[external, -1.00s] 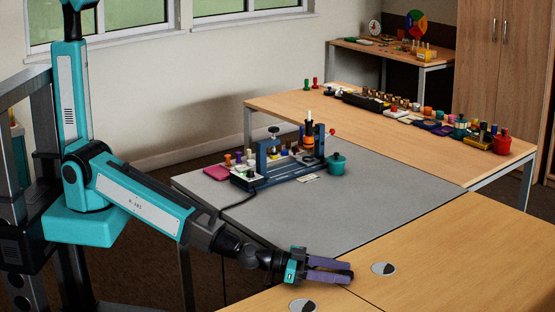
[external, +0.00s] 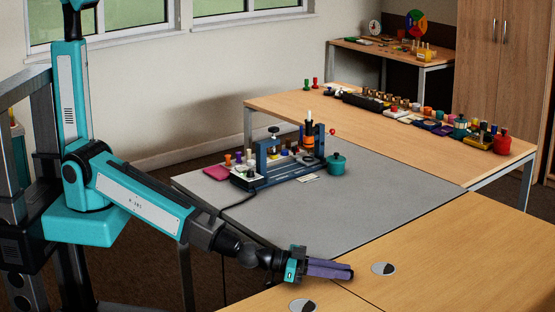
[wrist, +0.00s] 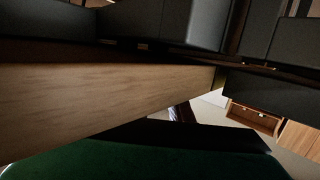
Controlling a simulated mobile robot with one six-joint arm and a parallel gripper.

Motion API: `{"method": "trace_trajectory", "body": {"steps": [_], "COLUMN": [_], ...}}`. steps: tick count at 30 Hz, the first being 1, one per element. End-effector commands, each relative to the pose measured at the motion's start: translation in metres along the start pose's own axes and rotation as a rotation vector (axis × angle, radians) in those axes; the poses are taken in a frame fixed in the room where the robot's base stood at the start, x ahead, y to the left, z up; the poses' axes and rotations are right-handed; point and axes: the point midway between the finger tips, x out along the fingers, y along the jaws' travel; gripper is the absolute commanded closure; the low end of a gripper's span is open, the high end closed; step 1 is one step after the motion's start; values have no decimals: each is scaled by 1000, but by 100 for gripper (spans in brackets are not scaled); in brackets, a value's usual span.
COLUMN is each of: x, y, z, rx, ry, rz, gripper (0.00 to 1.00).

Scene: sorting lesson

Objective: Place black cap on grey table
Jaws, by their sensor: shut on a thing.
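The grey table (external: 310,220) stands in the middle of the external view, with a wide bare area at its front. My gripper (external: 352,271) is low at the near front edge, by the seam with the wooden tables. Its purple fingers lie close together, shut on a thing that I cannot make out. I cannot pick out a black cap for certain in either view. The wrist view is dark, with a wooden edge or panel (wrist: 100,95) across it and a dark green surface (wrist: 150,160) along the bottom.
Two round grey-and-black discs (external: 383,268) sit in the wooden table (external: 450,250). A long wooden table behind holds many small objects.

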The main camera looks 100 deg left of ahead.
Motion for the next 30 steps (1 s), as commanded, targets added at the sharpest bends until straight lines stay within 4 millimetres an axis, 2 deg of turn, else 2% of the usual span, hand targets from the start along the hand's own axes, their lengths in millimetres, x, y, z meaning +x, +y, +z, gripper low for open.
{"method": "trace_trajectory", "body": {"steps": [9, 11, 18, 30], "x": [-6, -12, -36, -61], "y": [0, -1, -6, -10], "z": [-37, -31, -30, -33], "rx": [-1, 1, 1, 3], "ry": [1, 0, 0, -2], "rz": [1, 1, 1, -2], "gripper": [100, 100, 100, 100]}}
